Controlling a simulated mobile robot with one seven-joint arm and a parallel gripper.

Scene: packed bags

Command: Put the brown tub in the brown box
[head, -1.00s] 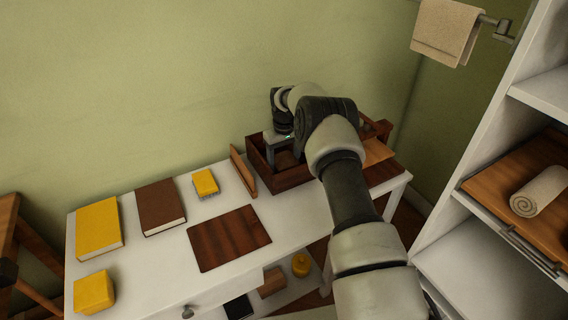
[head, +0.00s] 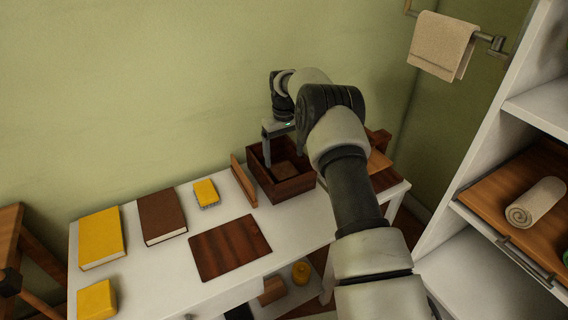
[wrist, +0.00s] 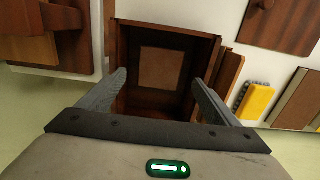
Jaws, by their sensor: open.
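The brown box (head: 267,184) is an open-topped dark wooden box near the right end of the white table. A smaller brown square piece, which looks like the brown tub (head: 285,170), lies inside on its floor; it also shows in the wrist view (wrist: 161,68). My gripper (head: 272,147) is above the box at its back left side. In the wrist view my gripper (wrist: 158,80) has its fingers wide apart, with nothing between them and the tub below, apart from them. My arm hides part of the box's right surroundings.
An upright wooden panel (head: 243,181) stands just left of the box. A dark brown board (head: 230,247), a brown book (head: 162,216), a yellow book (head: 101,238) and a yellow sponge (head: 206,193) lie farther left on the table. A white shelf (head: 470,160) stands at right.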

